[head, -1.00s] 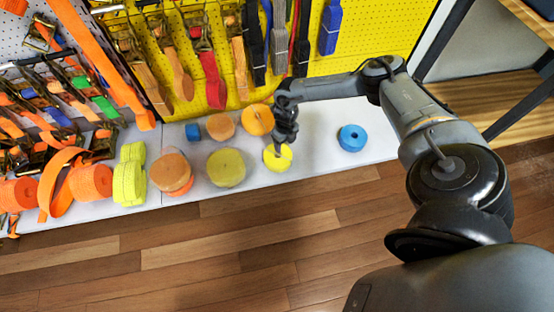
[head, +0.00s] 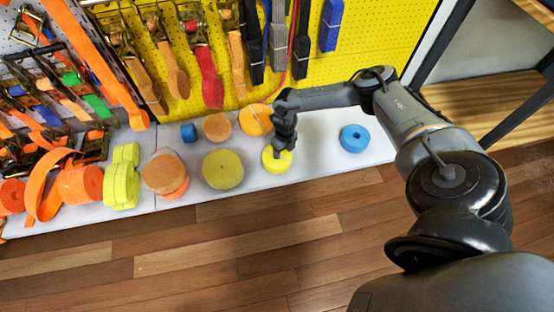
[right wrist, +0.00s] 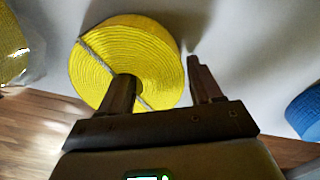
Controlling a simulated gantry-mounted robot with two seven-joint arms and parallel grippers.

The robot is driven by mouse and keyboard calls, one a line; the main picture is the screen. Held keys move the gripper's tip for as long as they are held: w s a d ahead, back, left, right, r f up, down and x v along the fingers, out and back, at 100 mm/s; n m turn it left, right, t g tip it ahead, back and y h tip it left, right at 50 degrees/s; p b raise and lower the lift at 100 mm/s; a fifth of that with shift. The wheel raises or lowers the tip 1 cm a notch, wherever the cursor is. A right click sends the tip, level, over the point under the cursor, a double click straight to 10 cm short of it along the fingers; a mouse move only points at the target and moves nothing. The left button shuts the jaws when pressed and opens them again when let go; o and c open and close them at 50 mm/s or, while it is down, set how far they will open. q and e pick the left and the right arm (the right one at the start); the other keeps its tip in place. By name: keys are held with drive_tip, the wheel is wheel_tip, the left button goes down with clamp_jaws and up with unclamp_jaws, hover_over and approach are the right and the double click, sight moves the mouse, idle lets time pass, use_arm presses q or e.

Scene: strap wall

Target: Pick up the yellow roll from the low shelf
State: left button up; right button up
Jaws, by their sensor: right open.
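The small bright yellow roll (head: 271,163) sits on the white low shelf (head: 320,160), near its front edge. My right gripper (head: 284,147) is at the roll and hides part of it in the head view. In the right wrist view, the yellow roll (right wrist: 110,55) shows as a coiled strap with a pale line across its face. The open right gripper (right wrist: 160,76) has one finger in front of the roll's face and the other just past its right side. Whether a finger touches it, I cannot tell. My left gripper is out of view.
A larger dull yellow roll (head: 223,169) lies to the left and an orange roll (head: 256,119) just behind. A blue roll (head: 354,138) stands to the right with clear shelf between. Straps hang on the yellow pegboard (head: 375,50) behind.

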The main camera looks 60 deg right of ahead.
drive_tip(key=c, duration=1)
drive_tip(key=shift+r, duration=0.1)
drive_tip(key=shift+c, duration=0.2)
